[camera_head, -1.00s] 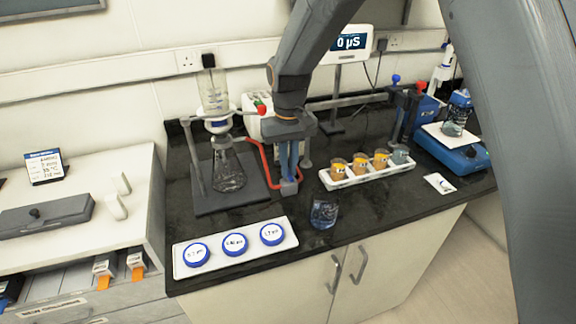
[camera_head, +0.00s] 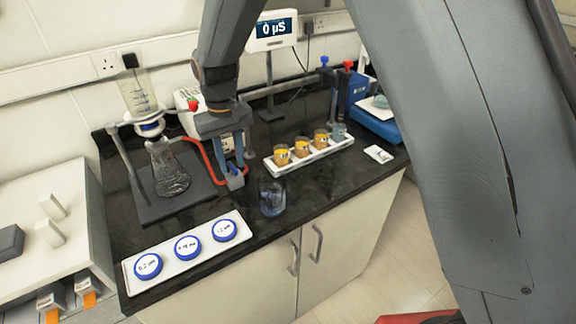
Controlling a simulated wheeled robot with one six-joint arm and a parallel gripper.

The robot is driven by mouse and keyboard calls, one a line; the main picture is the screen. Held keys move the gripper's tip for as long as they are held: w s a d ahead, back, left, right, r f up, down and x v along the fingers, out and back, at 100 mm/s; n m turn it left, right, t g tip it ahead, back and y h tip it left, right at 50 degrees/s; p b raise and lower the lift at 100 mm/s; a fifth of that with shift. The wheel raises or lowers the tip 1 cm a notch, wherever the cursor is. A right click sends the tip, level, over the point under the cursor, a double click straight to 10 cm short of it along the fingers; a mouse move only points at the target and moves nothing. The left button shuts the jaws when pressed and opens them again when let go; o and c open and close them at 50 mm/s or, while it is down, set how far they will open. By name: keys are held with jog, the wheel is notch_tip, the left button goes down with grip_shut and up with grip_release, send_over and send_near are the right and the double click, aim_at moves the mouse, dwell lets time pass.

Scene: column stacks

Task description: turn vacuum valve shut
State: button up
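My gripper (camera_head: 230,150) points down in the middle left of the view, just right of the filter flask (camera_head: 168,172). A small grey-blue block (camera_head: 235,178), which looks like the vacuum valve, sits on the bench directly under and partly behind my fingers. A red hose (camera_head: 205,158) runs from the flask side to this block. The valve's handle cannot be made out. Blue-grey parts show around my fingers, so I cannot tell whether they are apart, shut or touching the valve. A clear funnel (camera_head: 140,95) stands upright over the flask.
A white tray (camera_head: 180,274) with three blue-rimmed discs lies at the front left. A glass beaker (camera_head: 271,197) stands near the bench's front edge, right of the valve. A white rack (camera_head: 312,156) with orange cups is farther right. A meter (camera_head: 272,33) stands behind.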

aim_at(232, 166)
jog(key=n+b, duration=0.1)
jog(key=n, duration=0.3)
jog(key=shift+n, duration=0.4)
jog(key=n, duration=0.4)
jog(key=shift+b, duration=0.4)
jog(key=n+b, duration=0.1)
jog(key=n, duration=0.3)
jog(key=n+b, duration=0.1)
jog(key=n, duration=0.4)
notch_tip(232, 166, up, 8)
jog(key=b, duration=0.2)
jog(key=s+d+f+m, duration=0.2)
jog(key=d+m, duration=0.4)
jog(key=d, duration=0.3)
jog(key=s+d+f+m+p, duration=0.1)
jog(key=s+d+m, duration=0.4)
jog(key=d, duration=0.5)
jog(key=s+d+f+m+t, duration=0.1)
jog(key=s+d+f+m, duration=0.2)
jog(key=d+m, duration=0.5)
jog(key=shift+s+d+f+m+p, duration=0.3)
jog(key=shift+d+f+m+p, duration=0.15)
jog(key=shift+d, duration=0.45)
